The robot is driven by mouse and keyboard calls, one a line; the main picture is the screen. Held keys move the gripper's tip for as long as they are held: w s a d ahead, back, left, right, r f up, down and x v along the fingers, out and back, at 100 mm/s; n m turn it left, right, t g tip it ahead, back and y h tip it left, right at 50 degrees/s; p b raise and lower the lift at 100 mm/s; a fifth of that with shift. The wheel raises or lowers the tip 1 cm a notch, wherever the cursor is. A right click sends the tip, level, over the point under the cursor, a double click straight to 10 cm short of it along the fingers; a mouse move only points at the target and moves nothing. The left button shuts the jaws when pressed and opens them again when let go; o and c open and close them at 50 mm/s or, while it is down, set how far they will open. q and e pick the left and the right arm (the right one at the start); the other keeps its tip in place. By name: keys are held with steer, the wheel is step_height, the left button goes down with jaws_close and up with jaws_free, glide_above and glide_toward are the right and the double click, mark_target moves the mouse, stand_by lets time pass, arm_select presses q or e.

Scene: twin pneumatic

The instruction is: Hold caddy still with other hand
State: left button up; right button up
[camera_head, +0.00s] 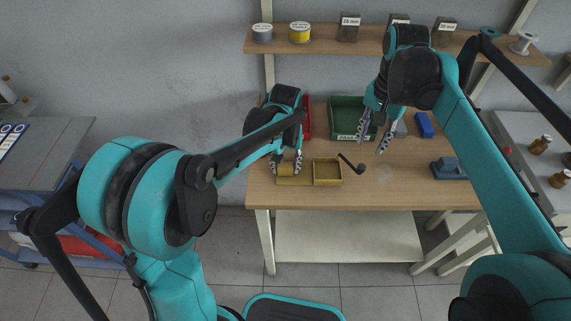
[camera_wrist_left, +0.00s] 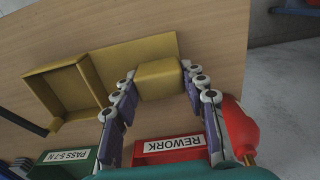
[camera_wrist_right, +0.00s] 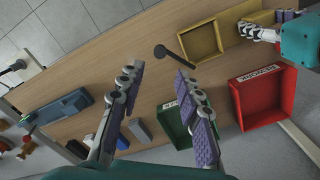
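The yellow caddy (camera_head: 312,183) lies near the front edge of the table, with an open tray at one end and a raised block at the other. In the left wrist view its block (camera_wrist_left: 160,80) sits between the fingertips of my left gripper (camera_wrist_left: 159,74), which appear to press on both its sides. My left gripper (camera_head: 286,165) is also over the block in the head view. My right gripper (camera_head: 372,144) is open and empty above the table, right of the caddy.
A green PASS bin (camera_head: 347,116) and a red REWORK bin (camera_head: 306,120) stand behind the caddy. A blue block (camera_head: 425,125) and a blue fixture (camera_head: 449,169) are to the right. A shelf (camera_head: 370,40) with spools runs above. The table's front middle is clear.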

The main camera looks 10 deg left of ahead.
jaws_close()
steer(key=w+d+m+y, duration=0.2)
steer(key=w+d+m, duration=0.1)
steer(key=d+m, duration=0.6)
steer(key=shift+r+g+y, duration=0.15)
steer(key=shift+g+y, duration=0.15)
steer(key=shift+g, duration=0.1)
